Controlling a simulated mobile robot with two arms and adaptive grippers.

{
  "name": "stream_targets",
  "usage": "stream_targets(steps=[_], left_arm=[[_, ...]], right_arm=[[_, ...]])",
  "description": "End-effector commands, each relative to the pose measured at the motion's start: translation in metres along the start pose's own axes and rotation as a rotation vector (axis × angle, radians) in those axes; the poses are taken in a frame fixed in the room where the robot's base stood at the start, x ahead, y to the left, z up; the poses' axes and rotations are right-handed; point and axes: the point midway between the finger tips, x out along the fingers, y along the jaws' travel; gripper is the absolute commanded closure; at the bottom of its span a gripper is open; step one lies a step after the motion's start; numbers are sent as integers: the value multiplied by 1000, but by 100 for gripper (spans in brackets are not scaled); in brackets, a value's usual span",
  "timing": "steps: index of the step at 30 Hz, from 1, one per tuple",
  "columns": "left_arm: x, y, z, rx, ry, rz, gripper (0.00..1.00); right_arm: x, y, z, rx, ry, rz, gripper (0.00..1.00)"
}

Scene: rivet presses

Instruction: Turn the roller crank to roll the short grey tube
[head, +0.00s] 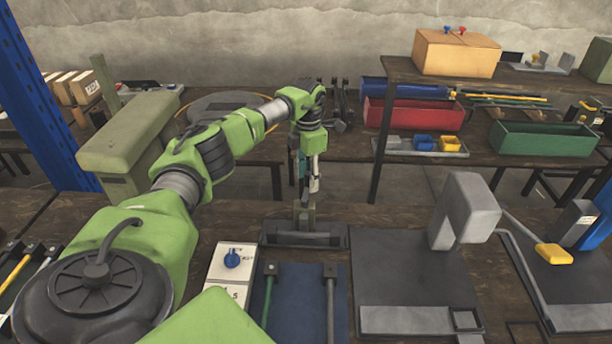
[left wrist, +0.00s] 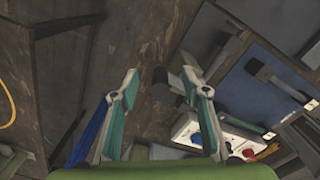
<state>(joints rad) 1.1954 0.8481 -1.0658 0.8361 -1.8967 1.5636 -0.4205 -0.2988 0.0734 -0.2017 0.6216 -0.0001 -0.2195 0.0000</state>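My left gripper (head: 304,200) reaches over the back of the near bench, pointing down above a dark low device with an upright post (head: 304,218). In the left wrist view its two fingers (left wrist: 160,75) are spread wide with nothing held. A dark knob-like end (left wrist: 161,77) shows between and beyond the fingertips; I cannot tell whether it is the roller crank. Contact is not visible. A dark grey bar (head: 331,305) lies over a blue mat (head: 299,300); I cannot tell whether any part is the short grey tube. My right gripper is out of view.
A white panel with a blue knob (head: 232,258) stands left of the mat. A grey press (head: 464,210) stands to the right, with a yellow-handled lever (head: 553,254) beyond. A red bin (head: 414,113) and green bin (head: 541,140) sit on the back bench.

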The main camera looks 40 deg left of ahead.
Motion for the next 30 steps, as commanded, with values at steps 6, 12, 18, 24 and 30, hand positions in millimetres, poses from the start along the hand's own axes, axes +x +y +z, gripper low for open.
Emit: stream_targets(steps=[6,12,18,24,30], left_arm=[[0,0,0,0,0,0,93],[-1,-2,2,1,0,0,93],[-1,-16,11,4,2,-2,93],[0,-27,19,3,3,-3,92],[-3,-41,21,4,3,-3,92]], right_arm=[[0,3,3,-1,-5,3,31],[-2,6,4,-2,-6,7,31],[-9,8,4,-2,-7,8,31],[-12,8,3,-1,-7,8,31],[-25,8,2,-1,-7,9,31]])
